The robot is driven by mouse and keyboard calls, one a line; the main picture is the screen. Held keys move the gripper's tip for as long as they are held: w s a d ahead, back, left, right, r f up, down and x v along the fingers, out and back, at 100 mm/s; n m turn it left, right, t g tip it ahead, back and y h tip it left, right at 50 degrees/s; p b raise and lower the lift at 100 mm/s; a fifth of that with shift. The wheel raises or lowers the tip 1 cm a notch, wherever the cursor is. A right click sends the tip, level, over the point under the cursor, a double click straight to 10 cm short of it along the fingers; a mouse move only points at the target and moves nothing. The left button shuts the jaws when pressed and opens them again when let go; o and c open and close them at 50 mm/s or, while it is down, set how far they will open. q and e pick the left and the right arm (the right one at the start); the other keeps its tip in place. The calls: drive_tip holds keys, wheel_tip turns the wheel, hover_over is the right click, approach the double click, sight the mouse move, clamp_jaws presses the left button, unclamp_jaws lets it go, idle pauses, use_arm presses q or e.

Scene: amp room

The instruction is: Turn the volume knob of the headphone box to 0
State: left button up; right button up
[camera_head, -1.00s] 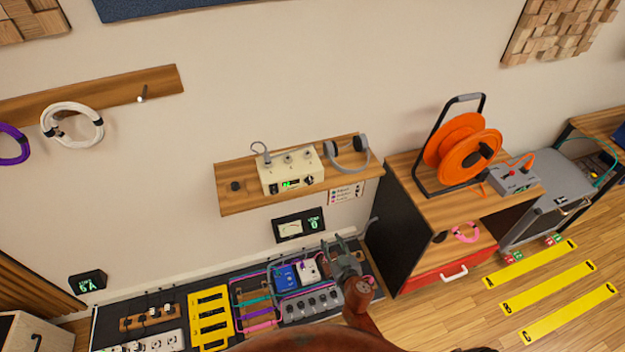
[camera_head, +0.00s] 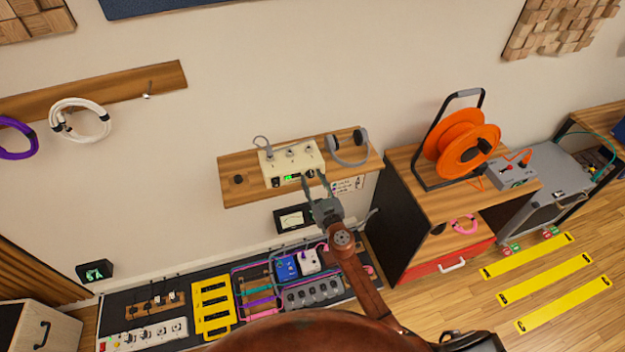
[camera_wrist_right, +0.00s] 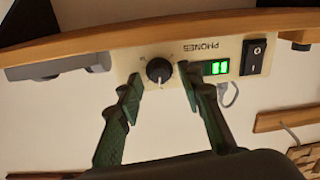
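The headphone box (camera_head: 277,173) is a cream box on the wooden wall shelf, marked PHONES upside down in the right wrist view (camera_wrist_right: 205,48). Its black volume knob (camera_wrist_right: 159,71) has a white pointer line; it also shows in the head view (camera_head: 310,174). A green display (camera_wrist_right: 216,68) is lit beside it, its digits too coarse to read surely. My right gripper (camera_head: 314,181) is at the box's front. In the right wrist view its open fingers (camera_wrist_right: 160,82) are on either side of the knob, with gaps. My left gripper is out of view.
A black power switch (camera_wrist_right: 254,54) is beside the display. Grey headphones (camera_head: 349,149) rest on the right of the shelf (camera_head: 232,192). A meter panel (camera_head: 293,218) is on the wall below. A cabinet with an orange cable reel (camera_head: 461,142) stands at right.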

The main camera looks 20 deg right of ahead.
drive_tip(key=shift+w, duration=0.15)
drive_tip(key=shift+c, duration=0.3)
clamp_jaws()
